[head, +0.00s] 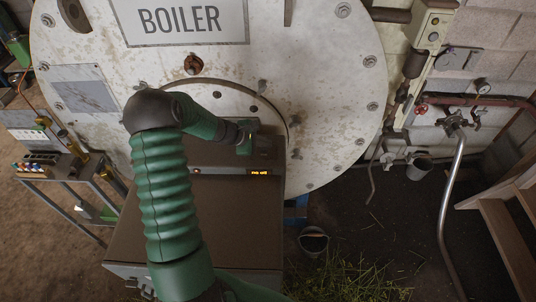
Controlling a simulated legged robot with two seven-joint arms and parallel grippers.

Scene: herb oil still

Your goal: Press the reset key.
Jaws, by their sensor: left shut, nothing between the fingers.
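The reset key cannot be made out; it is too small to tell or hidden behind my arm. A brown cabinet (245,235) stands against the boiler (335,90), with a narrow dark strip near its back edge. A small display (259,172) on that strip shows amber characters too small to read. My left arm reaches up over the cabinet and bends right. My left gripper (246,140) is shut and empty, just above the strip and display, in front of the boiler face. Whether it touches anything cannot be told. My right gripper is out of view.
A small table (60,175) with bottles stands at the left. A dark bucket (313,241) and cut herbs (350,280) lie on the floor right of the cabinet. Pipes with a red valve (421,108) and wooden steps (505,215) are at the right.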

